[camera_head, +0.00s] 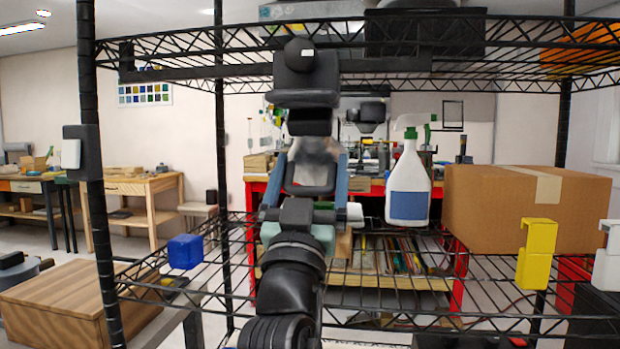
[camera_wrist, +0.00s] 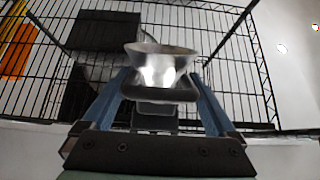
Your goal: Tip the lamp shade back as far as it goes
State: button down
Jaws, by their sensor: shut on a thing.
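The lamp shade (camera_wrist: 160,66) is a shiny, silvery cup with a flared rim, bright at its middle. In the wrist view it sits between the tips of my gripper (camera_wrist: 160,88), with a dark pad in front of its lower part. My gripper (camera_head: 313,160) has blue fingers, which point up in the head view and are shut on the shade. There the shade (camera_head: 318,149) shows only as a blurred greyish patch between the fingertips, below dark blocks. Those blocks and my arm hide most of the lamp, and I cannot tell the shade's tilt exactly.
The black wire rack has an upper shelf (camera_head: 215,48) above my gripper and a lower shelf (camera_head: 400,303) around my arm.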

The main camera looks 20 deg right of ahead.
jog(key=shift+w+d, duration=0.1)
jog(key=shift+c, duration=0.5)
grip_release()
jog(key=shift+o, duration=0.5)
jog(key=shift+w+d+f, duration=0.1)
jog(key=shift+w+f, duration=0.05)
jog(key=b+v, duration=0.3)
jog(key=v, duration=1)
